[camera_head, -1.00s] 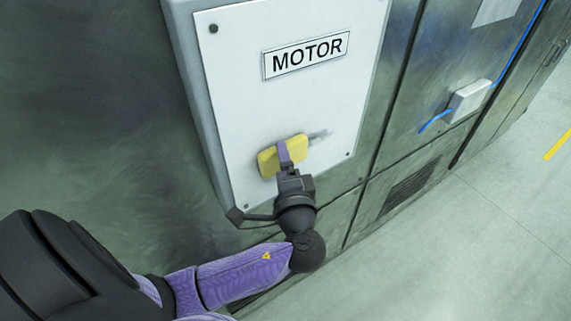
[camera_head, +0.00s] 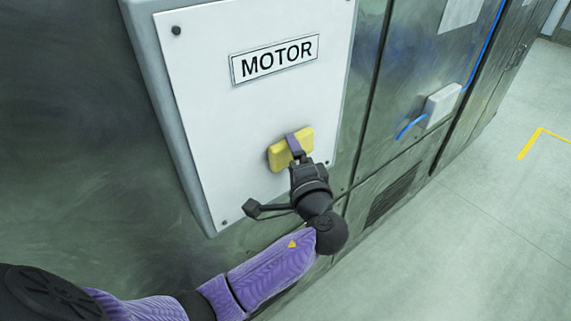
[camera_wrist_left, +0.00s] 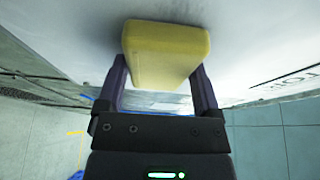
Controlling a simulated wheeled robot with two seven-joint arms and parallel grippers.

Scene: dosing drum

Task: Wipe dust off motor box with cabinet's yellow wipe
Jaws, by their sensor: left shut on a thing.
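The motor box (camera_head: 225,120) is a white panel on a grey housing with a MOTOR label, fixed to the cabinet front. My left gripper (camera_head: 298,147) is shut on the yellow wipe (camera_head: 277,155), a thick block, at the lower right part of the panel. In the left wrist view the wipe (camera_wrist_left: 165,55) sits between the two fingers, its far face at the white panel; whether it presses firmly I cannot tell. No grey dust smear shows on the visible panel now; the part behind the wipe and gripper is hidden. My right gripper is not in view.
Dark metal cabinets (camera_head: 390,70) stand behind and to the right. A small white box (camera_head: 442,104) with a blue cable is on the cabinet right of the motor box. A vent (camera_head: 393,195) is below it. Open floor (camera_head: 480,240) with a yellow line lies at right.

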